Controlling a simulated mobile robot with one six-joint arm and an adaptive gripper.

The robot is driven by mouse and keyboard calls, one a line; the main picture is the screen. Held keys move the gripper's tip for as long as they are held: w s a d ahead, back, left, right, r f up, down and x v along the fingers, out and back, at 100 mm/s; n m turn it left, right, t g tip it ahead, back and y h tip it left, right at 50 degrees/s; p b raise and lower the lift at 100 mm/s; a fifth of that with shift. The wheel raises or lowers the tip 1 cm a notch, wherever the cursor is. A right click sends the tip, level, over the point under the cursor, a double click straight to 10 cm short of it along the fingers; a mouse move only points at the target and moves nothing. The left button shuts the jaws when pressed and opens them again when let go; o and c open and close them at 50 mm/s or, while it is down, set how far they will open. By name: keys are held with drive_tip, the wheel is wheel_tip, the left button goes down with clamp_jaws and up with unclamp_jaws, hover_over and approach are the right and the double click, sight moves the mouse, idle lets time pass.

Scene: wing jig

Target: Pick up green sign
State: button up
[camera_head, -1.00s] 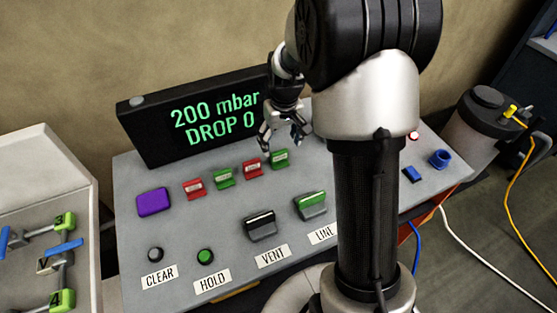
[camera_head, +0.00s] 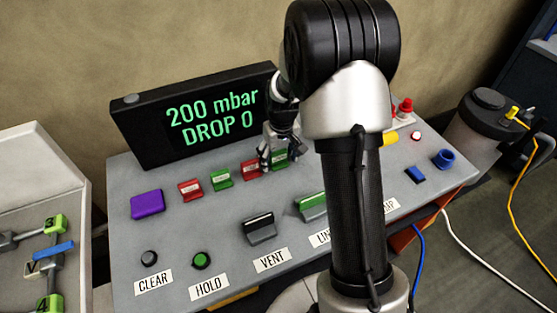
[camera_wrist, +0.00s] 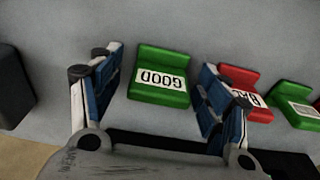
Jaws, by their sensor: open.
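A green sign (camera_wrist: 158,62) with a white "GOOD" label stands on the grey panel. It appears upside down in the wrist view, between the two fingers of my gripper (camera_wrist: 160,68), with a gap on each side. The fingers are open and hold nothing. In the head view my gripper (camera_head: 280,156) is low over this rightmost green sign (camera_head: 281,164) of the row and partly hides it. Another green sign (camera_head: 221,179) stands further left in the row.
A red sign (camera_wrist: 240,78) stands close beside one finger. Another red sign (camera_head: 190,190) and a purple block (camera_head: 147,204) are further left. The black display (camera_head: 155,145) stands behind the row. Levers, including VENT (camera_head: 259,229), stand in front.

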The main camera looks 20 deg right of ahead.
drive_tip(key=c, duration=1.1)
